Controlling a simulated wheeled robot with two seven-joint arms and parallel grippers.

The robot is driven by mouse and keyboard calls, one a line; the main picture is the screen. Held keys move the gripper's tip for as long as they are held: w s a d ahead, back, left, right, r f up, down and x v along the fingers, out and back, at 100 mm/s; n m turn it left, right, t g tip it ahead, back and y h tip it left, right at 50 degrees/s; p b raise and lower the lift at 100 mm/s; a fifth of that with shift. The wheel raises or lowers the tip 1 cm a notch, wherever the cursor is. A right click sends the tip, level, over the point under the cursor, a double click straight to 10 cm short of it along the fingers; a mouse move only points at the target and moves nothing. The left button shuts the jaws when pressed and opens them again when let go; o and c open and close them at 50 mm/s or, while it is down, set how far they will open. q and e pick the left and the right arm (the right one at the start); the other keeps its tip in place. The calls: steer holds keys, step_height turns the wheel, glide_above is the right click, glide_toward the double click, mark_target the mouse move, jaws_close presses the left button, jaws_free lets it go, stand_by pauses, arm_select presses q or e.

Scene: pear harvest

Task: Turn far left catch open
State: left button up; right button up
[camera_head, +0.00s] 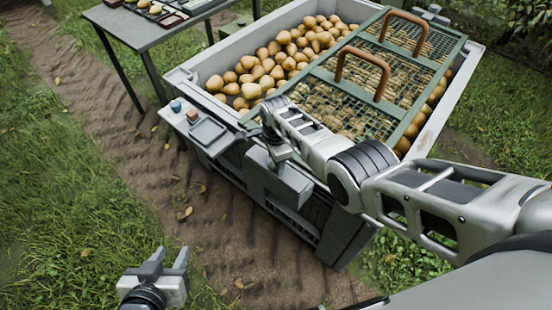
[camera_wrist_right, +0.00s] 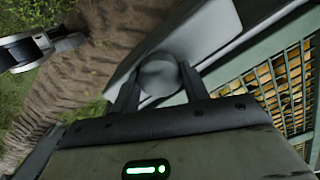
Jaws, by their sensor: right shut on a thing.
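The lid (camera_head: 385,85) is a green mesh frame with two brown handles, lying over the right part of the grey bin (camera_head: 190,90). My right gripper (camera_head: 279,152) is at the bin's near side, beside the lid's near left corner. In the right wrist view, its two fingers (camera_wrist_right: 158,92) are shut on a round grey knob (camera_wrist_right: 160,75), which looks like a catch. The head view does not show the knob clearly, because my arm covers it. My left gripper (camera_head: 168,265) is open and empty, low over the ground at the bottom left.
Pears (camera_head: 270,68) fill the bin's open left part. A small side shelf (camera_head: 195,130) with a tray (camera_head: 208,131) sticks out at its left corner. A table (camera_head: 160,30) stands at the back left. Grass and the dirt track on the left are clear.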

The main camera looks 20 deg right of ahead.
steer(key=shift+d, duration=0.15)
arm_select(q)
steer(key=shift+s+f, duration=0.15)
steer(key=shift+s, duration=0.05)
arm_select(e)
steer(key=o, duration=1.4)
steer(key=shift+r, duration=0.1)
steer(key=shift+r+p, duration=0.3)
steer(key=shift+r, duration=0.05)
step_height(320, 180, up, 5)
steer(key=p, duration=0.3)
arm_select(q)
steer(key=shift+a+r+p, duration=0.25)
steer(key=shift+r+p, duration=0.15)
steer(key=shift+r, duration=0.25)
steer(key=shift+a+r+p, duration=0.25)
steer(key=shift+r+p, duration=0.1)
steer(key=shift+r, duration=0.25)
arm_select(e)
step_height(320, 180, up, 10)
arm_select(q)
steer(key=shift+s+d, duration=0.1)
steer(key=shift+s, duration=0.05)
